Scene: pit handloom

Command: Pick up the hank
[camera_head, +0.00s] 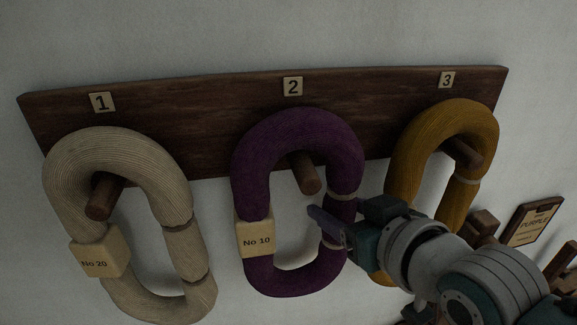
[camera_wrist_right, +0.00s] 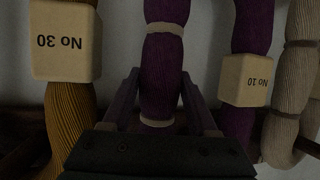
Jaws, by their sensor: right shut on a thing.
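The purple hank (camera_head: 297,125) hangs as an upright loop around the peg (camera_head: 306,174) under number 2, with a "No 10" tag (camera_head: 256,240) on its left strand. My right gripper (camera_head: 338,222) reaches in from the lower right and is shut on the hank's right strand, between its two pale ties. In the right wrist view the fingers (camera_wrist_right: 160,100) stand on either side of the purple strand (camera_wrist_right: 161,65). My left gripper is not in view.
A beige hank (camera_head: 115,145) tagged "No 20" hangs on peg 1. A mustard hank (camera_head: 470,115) hangs on peg 3, close to my right arm; its "No 30" tag (camera_wrist_right: 65,42) shows in the wrist view. A "PURPLE" placard (camera_head: 535,222) is at the right.

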